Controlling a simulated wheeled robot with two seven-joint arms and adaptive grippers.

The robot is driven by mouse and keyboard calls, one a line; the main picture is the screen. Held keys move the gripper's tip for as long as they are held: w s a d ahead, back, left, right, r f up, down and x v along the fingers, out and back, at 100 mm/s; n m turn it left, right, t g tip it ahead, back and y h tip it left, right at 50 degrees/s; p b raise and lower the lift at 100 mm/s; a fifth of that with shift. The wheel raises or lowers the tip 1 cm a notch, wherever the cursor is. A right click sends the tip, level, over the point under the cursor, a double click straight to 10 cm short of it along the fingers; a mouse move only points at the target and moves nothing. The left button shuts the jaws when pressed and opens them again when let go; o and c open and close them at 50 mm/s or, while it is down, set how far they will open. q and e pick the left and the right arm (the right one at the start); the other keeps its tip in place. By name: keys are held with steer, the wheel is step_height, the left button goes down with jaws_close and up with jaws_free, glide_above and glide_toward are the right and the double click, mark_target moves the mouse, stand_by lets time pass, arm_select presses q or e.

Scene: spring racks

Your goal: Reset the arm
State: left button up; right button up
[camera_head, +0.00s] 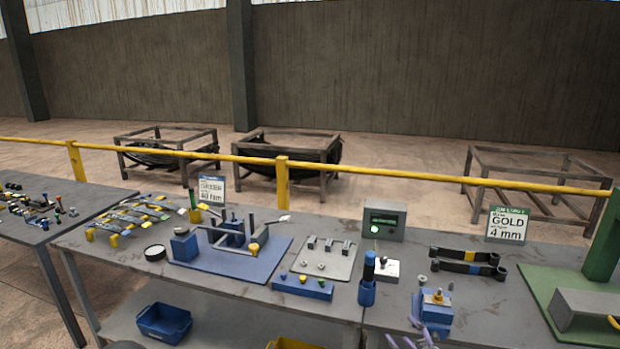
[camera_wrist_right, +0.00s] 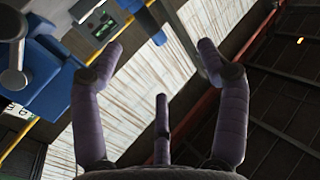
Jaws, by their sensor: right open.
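My right gripper (camera_head: 420,322) shows at the bottom edge of the head view, just in front of a small blue block with a yellow part (camera_head: 436,306). Its purple fingers are spread in the right wrist view (camera_wrist_right: 160,70), with nothing between them. A blue fixture part (camera_wrist_right: 45,75) shows to the left of the fingers there, apart from them. Most of the right arm is out of the head view. My left gripper does not show in either view.
The grey workbench (camera_head: 215,283) holds a blue fixture plate (camera_head: 228,270), a blue holder with a dark-handled tool (camera_head: 367,292), a display box (camera_head: 384,221), black straps (camera_head: 465,262) and a green-based machine (camera_head: 540,290). A yellow rail (camera_head: 400,173) runs behind.

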steer(key=s+a+f+m+g+h, duration=0.1)
steer(key=s+a+f+m+g, duration=0.15)
steer(key=f, duration=0.55)
steer(key=s+a+f+m+g+h, duration=0.1)
steer(key=s+a+f+g, duration=0.25)
steer(key=f, duration=0.45)
steer(key=s+a+f+m+g+h, duration=0.1)
steer(key=s+a+f+g, duration=0.2)
steer(key=f, duration=0.4)
steer(key=s+a+f+g, duration=0.2)
steer(key=s+f, duration=0.1)
steer(key=s, duration=0.4)
steer(key=s+a+f+m+g, duration=0.1)
steer(key=s+a+f+g, duration=0.1)
steer(key=s, duration=0.5)
steer(key=s+a+f+g, duration=0.2)
steer(key=s+f, duration=0.2)
steer(key=s, duration=0.3)
steer(key=shift+f+m+g, duration=0.2)
steer(key=shift+m+g, duration=0.1)
steer(key=shift+m, duration=0.05)
